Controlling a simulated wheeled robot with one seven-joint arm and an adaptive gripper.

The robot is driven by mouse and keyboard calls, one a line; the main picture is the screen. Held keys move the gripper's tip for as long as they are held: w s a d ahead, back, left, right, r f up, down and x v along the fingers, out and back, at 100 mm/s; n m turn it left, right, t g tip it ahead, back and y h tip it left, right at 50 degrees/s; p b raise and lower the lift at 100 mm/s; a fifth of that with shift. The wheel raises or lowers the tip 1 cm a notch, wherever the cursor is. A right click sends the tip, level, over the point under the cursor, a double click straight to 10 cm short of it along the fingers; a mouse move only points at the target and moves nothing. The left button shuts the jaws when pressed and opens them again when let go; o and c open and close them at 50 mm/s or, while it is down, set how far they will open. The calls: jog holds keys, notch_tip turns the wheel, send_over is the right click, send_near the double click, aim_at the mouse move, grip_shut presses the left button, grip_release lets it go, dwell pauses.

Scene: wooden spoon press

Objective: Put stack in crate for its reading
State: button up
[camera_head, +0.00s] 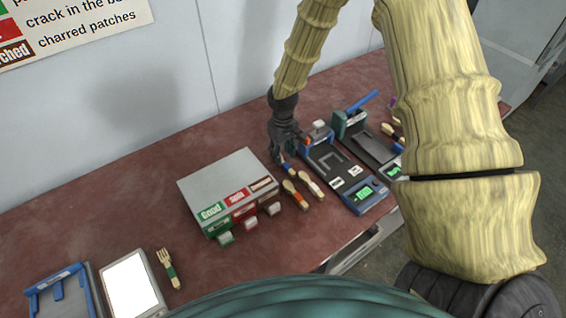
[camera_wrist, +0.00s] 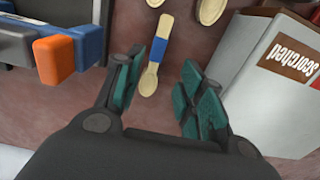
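A grey box (camera_head: 228,180) stands mid-table with green, red and brown labels on its front; I read "Good" on the green and "Scorched" on the brown in the wrist view (camera_wrist: 295,58). The red label is unclear. A small wooden spoon with a blue band (camera_wrist: 154,55) lies on the table beyond my fingers; it also shows in the head view (camera_head: 289,168). My gripper (camera_wrist: 163,75) is open with nothing between its fingers. In the head view it hangs beside the blue press (camera_head: 325,160), whose green display is too small to read. I cannot make out a clear stack.
Spoons with orange (camera_head: 295,194) and pale (camera_head: 311,185) handles lie near the box. A second, green press (camera_head: 365,145) with a blue lever stands further right. A fork (camera_head: 168,268), a lit white panel (camera_head: 132,285) and a blue fixture (camera_head: 62,290) are at left. The back-left table is clear.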

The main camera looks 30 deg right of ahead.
aim_at(285, 164)
jog(key=shift+s+d+f+p, duration=0.1)
jog(key=shift+d+f+p, duration=0.05)
jog(key=shift+f+p, duration=0.35)
jog(key=shift+s+d+f+p, duration=0.15)
jog(key=shift+f+p, duration=0.15)
jog(key=shift+f, duration=0.3)
jog(key=shift+w+d+f+p, duration=0.1)
jog(key=shift+f+p, duration=0.45)
jog(key=shift+f, duration=1.1)
grip_shut()
